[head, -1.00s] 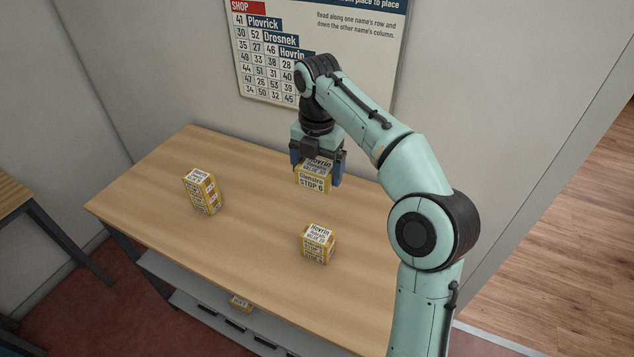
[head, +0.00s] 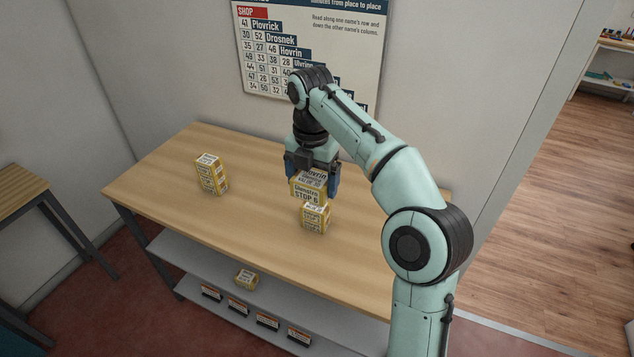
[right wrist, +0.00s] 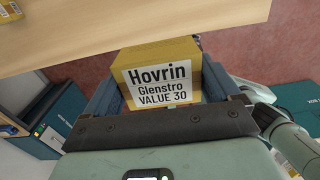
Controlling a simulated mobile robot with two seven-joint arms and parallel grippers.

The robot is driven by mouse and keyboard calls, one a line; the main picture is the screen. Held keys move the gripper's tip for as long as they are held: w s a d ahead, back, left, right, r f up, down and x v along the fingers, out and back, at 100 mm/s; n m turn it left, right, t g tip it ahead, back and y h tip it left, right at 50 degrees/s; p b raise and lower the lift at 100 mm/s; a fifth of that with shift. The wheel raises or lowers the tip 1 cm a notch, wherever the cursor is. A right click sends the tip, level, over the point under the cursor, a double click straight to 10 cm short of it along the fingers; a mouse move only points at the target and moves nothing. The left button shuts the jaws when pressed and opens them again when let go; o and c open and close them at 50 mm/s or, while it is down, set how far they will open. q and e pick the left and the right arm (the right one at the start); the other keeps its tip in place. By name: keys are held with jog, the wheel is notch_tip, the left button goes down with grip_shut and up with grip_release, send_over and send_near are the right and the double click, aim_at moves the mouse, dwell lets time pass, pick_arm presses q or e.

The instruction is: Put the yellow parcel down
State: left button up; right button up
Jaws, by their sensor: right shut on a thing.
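I cannot tell whether the two touch. In the right wrist view the held parcel (right wrist: 200,52) sits between the fingers, label "Hovrin, Glenstro, VALUE 30". A third yellow parcel (head: 212,175) stands on the table to the left. My left gripper is not in view.
A grey shelf (head: 210,272) under the table carries a yellow parcel (head: 246,279) and several dark labels along its front. A wall chart (head: 310,50) hangs behind the table. The tabletop between the left parcel and my gripper is clear.

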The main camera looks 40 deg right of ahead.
jog(key=a+f+m, duration=0.5)
jog(key=f+m, duration=0.2)
jog(key=f, duration=0.3)
jog(key=a+f+m, duration=0.5)
jog(key=f+m, duration=0.3)
jog(key=f, duration=0.2)
jog(key=a+f+m, duration=0.6)
jog(key=f+m, duration=0.2)
jog(key=f, duration=0.3)
jog(key=shift+d, duration=0.15)
